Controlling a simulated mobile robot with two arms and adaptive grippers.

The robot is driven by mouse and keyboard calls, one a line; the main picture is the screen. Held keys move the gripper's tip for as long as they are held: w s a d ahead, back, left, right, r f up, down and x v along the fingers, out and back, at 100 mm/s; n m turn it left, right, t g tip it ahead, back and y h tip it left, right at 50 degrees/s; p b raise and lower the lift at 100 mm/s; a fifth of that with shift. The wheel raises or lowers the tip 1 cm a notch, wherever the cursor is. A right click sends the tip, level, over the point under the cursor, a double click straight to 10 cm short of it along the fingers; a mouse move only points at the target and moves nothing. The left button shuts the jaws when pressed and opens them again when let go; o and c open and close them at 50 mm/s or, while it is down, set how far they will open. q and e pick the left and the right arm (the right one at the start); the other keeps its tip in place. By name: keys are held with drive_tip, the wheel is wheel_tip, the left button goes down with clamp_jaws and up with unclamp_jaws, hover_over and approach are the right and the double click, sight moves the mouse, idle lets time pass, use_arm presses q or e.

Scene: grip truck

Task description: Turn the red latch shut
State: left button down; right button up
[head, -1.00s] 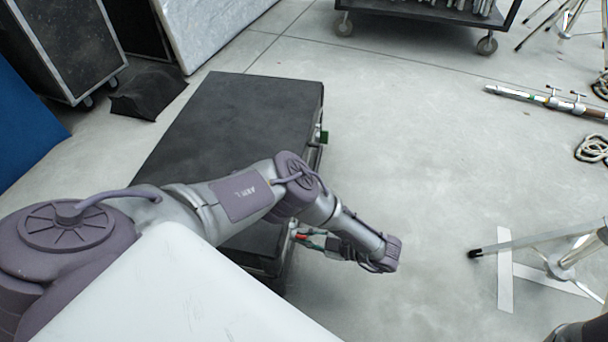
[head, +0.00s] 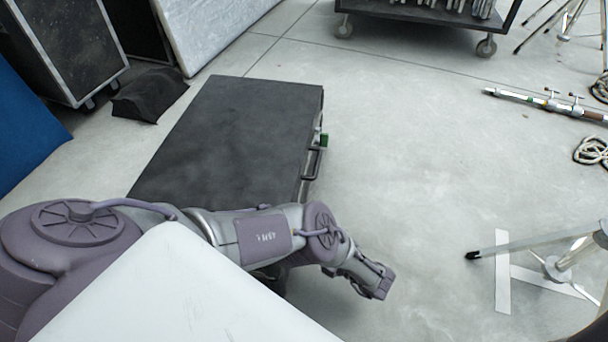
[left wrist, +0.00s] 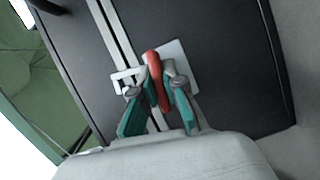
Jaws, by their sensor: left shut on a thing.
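The red latch (left wrist: 155,79) shows in the left wrist view on a light metal plate (left wrist: 183,66) on the side of the black case. My left gripper (left wrist: 159,90) is shut on it, with one teal-and-grey finger on each side. In the head view the black case (head: 235,130) stands at the centre left. There my left arm hides the red latch and the gripper's fingers. My right gripper is not in view.
Tripod legs (head: 530,244) stand at the lower right. A cart (head: 420,12) stands at the back.

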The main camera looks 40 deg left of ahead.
use_arm(q)
drive_tip(key=shift+n, duration=0.6)
drive_tip(key=shift+y, duration=0.3)
drive_tip(key=c, duration=1.2)
unclamp_jaws()
drive_tip(key=shift+c, duration=0.2)
